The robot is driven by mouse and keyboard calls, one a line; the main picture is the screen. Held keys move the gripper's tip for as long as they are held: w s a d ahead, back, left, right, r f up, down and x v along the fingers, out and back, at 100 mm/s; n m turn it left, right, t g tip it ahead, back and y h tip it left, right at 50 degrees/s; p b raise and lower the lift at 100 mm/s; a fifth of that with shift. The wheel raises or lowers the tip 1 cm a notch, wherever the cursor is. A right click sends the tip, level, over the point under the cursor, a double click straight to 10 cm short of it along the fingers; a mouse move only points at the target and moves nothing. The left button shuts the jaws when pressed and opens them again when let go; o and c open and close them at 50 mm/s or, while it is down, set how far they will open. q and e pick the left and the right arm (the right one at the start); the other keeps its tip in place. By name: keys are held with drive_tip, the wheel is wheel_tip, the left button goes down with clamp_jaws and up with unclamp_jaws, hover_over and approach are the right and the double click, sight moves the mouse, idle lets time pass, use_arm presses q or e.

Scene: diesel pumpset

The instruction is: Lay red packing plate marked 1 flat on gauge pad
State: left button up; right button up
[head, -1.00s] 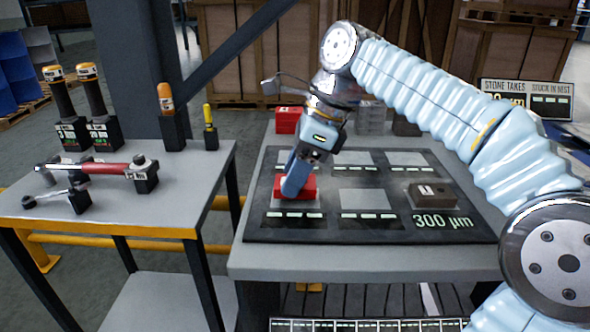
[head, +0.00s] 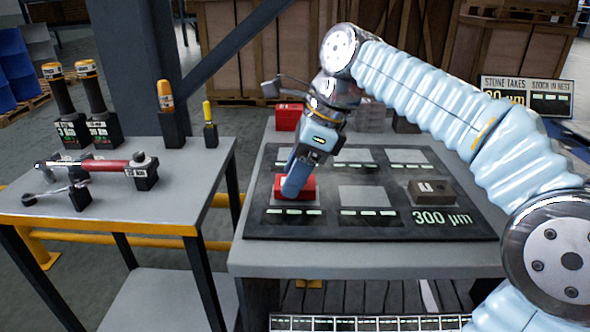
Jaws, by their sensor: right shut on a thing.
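A red plate (head: 308,184) with a pale label sits at the front left pad of the dark gauge mat (head: 375,228). My right gripper (head: 292,190) reaches down to it from above and is shut on it; the fingers hide part of its face. The plate looks flat and appears to rest on the grey pad, though its underside is hard to see. Another red block (head: 289,117) with a small label stands behind the mat. My left gripper is not in view.
A dark block (head: 433,192) sits on the front right pad. The front middle pad (head: 364,197) and the back right pad (head: 408,156) are bare. Grey blocks stand behind my arm. A side table (head: 190,190) at left holds several tools.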

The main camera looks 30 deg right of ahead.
drive_tip(key=shift+f, duration=0.4)
drive_tip(key=o, duration=1.5)
drive_tip(key=shift+r, duration=0.1)
drive_tip(key=p+v, duration=0.2)
drive_tip(key=v, duration=0.6)
drive_tip(key=shift+r, duration=0.3)
drive_tip(key=shift+v, duration=2.6)
